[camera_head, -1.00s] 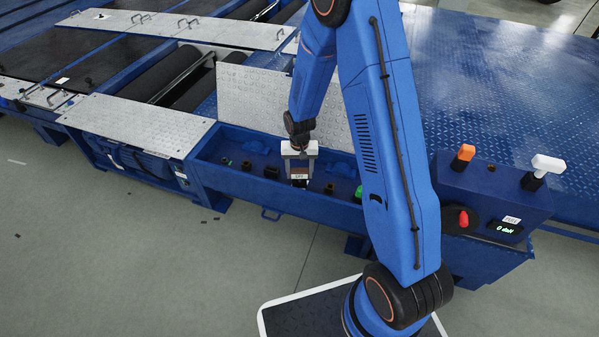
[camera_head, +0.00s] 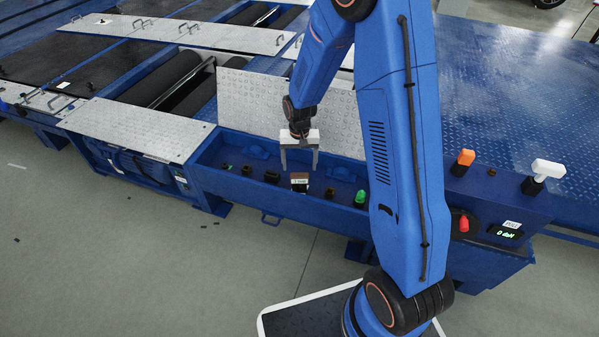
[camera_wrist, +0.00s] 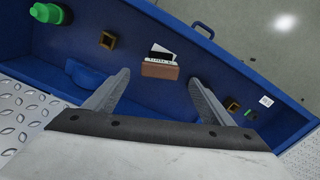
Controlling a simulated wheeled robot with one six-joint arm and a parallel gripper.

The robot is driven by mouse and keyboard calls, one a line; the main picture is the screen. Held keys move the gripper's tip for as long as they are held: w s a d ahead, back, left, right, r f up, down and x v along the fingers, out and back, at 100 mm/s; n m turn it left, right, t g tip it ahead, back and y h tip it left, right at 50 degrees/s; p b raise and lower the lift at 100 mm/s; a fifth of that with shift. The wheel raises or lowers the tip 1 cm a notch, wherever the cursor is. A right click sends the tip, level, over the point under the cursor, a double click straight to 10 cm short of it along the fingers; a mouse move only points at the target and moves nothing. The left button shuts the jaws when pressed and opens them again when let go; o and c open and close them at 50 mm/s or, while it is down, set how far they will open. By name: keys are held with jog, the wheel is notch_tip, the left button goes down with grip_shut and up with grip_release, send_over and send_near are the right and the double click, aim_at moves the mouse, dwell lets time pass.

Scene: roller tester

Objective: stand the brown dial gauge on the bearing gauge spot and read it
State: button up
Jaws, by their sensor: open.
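The brown dial gauge (camera_head: 300,187) stands in the blue trough, with a small pale display on top whose figures are too small to read. In the wrist view the gauge (camera_wrist: 160,71) shows its brown body and white-and-black display between and beyond the fingers. My gripper (camera_head: 299,167) is open and empty above and slightly behind the gauge, apart from it. In the wrist view my gripper (camera_wrist: 160,82) has its fingers spread on either side. Whatever spot lies under the gauge is hidden.
The trough (camera_head: 270,207) also holds a green-capped piece (camera_head: 361,197), a square brass-coloured socket (camera_head: 330,191) and a black piece (camera_head: 272,177). A raised tread-plate lid (camera_head: 250,100) stands behind. At right is a console with an orange knob (camera_head: 465,157) and a display (camera_head: 505,232) reading 0 daN.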

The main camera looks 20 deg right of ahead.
jog(key=s+d+r+n+t, duration=0.1)
jog(key=s+r, duration=0.4)
jog(key=r, duration=0.3)
jog(key=s+d+r, duration=0.2)
jog(key=s+r, duration=0.2)
jog(key=r, duration=0.4)
jog(key=s+d+r+n+t, duration=0.1)
jog(key=s+r, duration=0.4)
jog(key=r, duration=0.3)
jog(key=s+d+r+t, duration=0.1)
jog(key=s+r, duration=0.1)
jog(key=s, duration=0.4)
jog(key=s+d+r+t, duration=0.1)
jog(key=s+r, duration=0.2)
jog(key=s, duration=0.4)
jog(key=s+d+r+n, duration=0.1)
jog(key=s+r, duration=0.1)
jog(key=s, duration=0.4)
jog(key=shift+s+r+t, duration=0.3)
jog(key=shift+r+t, duration=0.1)
